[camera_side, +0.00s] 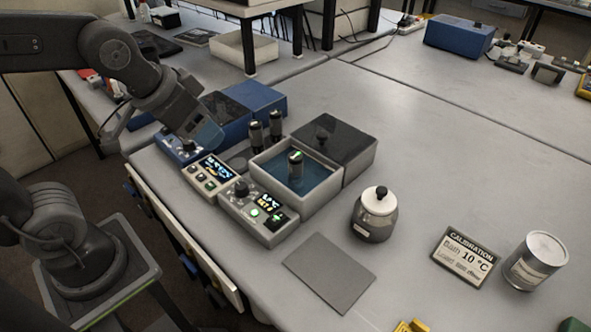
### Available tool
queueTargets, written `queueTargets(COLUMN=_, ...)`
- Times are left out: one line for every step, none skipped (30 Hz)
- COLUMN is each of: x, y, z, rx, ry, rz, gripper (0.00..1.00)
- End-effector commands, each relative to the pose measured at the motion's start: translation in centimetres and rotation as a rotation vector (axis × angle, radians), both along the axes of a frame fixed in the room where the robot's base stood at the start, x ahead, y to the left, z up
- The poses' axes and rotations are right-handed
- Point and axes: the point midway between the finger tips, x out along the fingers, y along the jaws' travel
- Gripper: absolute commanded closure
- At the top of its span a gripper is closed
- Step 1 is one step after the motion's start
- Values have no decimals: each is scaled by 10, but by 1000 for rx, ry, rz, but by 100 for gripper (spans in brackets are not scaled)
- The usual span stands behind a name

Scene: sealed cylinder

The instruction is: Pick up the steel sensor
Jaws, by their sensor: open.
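A small dark cylinder with a pale band and a green mark (295,164) stands upright in the water of an open grey bath (312,198). Two similar dark cylinders, one on the left (256,135) and one on the right (275,126), stand upright behind it. I cannot tell from their look which one is the steel sensor. My gripper (203,134) is at the upper left, above the blue control unit (180,149), apart from all three cylinders. It is open and its fingers are hard to make out; nothing shows between them.
Control boxes with lit displays (259,211) stand before the baths. A dark-lidded bath (345,142) adjoins on the right. A lidded jar (375,214), a calibration card (465,258) and a can (537,261) stand further right. A grey mat (328,273) lies bare in front.

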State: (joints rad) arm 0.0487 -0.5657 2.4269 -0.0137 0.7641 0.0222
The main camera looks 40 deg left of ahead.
Motion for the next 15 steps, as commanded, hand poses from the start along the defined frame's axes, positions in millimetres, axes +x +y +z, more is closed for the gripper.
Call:
queueTargets(x=17, y=-7, z=-5, rx=-1, ry=4, rz=-25, gripper=37)
queueTargets(x=26, y=-11, z=-7, rx=-1, ry=-2, rz=-39, gripper=37)
queueTargets(x=39, y=-16, z=-10, rx=-2, ry=-8, rz=-55, gripper=37)
queueTargets(x=48, y=-20, z=-13, rx=-2, ry=-14, rz=-66, gripper=37)
queueTargets(x=56, y=-24, z=-15, rx=-3, ry=-19, rz=-77, gripper=37)
queueTargets(x=66, y=-28, z=-19, rx=-4, ry=-26, rz=-89, gripper=37)
queueTargets(x=73, y=-32, z=-22, rx=-3, ry=-31, rz=-99, gripper=37)
queueTargets(x=79, y=-35, z=-25, rx=-4, ry=-35, rz=-107, gripper=37)
queueTargets(x=86, y=-39, z=-28, rx=-4, ry=-40, rz=-116, gripper=37)
queueTargets(x=90, y=-41, z=-30, rx=-4, ry=-43, rz=-121, gripper=37)
queueTargets(x=93, y=-42, z=-31, rx=-4, ry=-46, rz=-125, gripper=37)
queueTargets(x=96, y=-44, z=-33, rx=-4, ry=-49, rz=-129, gripper=37)
queueTargets(x=99, y=-45, z=-35, rx=-4, ry=-51, rz=-132, gripper=37)
queueTargets(x=101, y=-46, z=-36, rx=-5, ry=-52, rz=-133, gripper=37)
queueTargets(x=103, y=-47, z=-39, rx=-4, ry=-52, rz=-134, gripper=37)
